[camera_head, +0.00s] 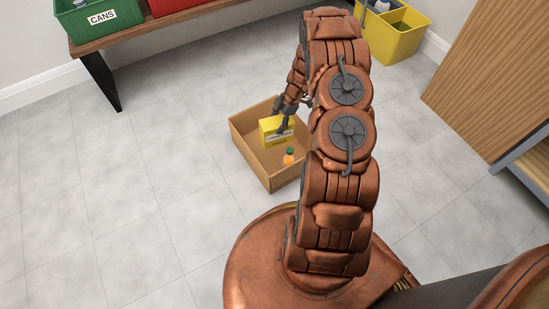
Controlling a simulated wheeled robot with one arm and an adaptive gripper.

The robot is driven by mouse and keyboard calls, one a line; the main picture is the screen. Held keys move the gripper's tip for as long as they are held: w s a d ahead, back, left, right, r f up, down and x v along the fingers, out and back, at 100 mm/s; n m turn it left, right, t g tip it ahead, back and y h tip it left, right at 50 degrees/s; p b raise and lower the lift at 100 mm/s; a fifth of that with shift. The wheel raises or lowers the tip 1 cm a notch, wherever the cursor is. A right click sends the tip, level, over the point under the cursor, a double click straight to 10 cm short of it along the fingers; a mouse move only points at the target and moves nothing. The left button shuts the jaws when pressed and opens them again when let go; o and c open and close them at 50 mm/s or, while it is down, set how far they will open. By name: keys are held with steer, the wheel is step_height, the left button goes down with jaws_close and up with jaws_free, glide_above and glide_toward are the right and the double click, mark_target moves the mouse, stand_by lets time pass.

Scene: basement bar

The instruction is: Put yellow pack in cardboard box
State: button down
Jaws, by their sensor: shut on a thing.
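The yellow pack (270,127) is in my gripper (283,130), over the inside of the cardboard box (250,147). My gripper is shut on the pack, with a dark finger across its right side. The pack looks roughly upright; I cannot tell whether its bottom touches the box floor. The open cardboard box stands on the tiled floor in front of my base. My arm hides its right part.
A small orange bottle with a green cap (289,157) is in the box, near its front. A bench (165,28) at the back left bears a green CANS bin (98,22) and a red bin (175,5). A yellow bin (397,38) and wooden cabinet (500,75) stand right. Floor at left is clear.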

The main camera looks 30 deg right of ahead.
steer(key=f+b, duration=0.1)
steer(key=f+n+b, duration=0.1)
steer(key=f, duration=0.1)
steer(key=f+n+b, duration=0.1)
steer(key=f, duration=0.1)
steer(key=shift+w+d+g, duration=0.1)
steer(key=shift+d+g, duration=0.2)
steer(key=shift+g, duration=0.1)
step_height(320, 180, down, 10)
steer(key=b, duration=0.4)
steer(key=shift+c, duration=0.8)
jaws_free()
steer(key=shift+r, duration=0.1)
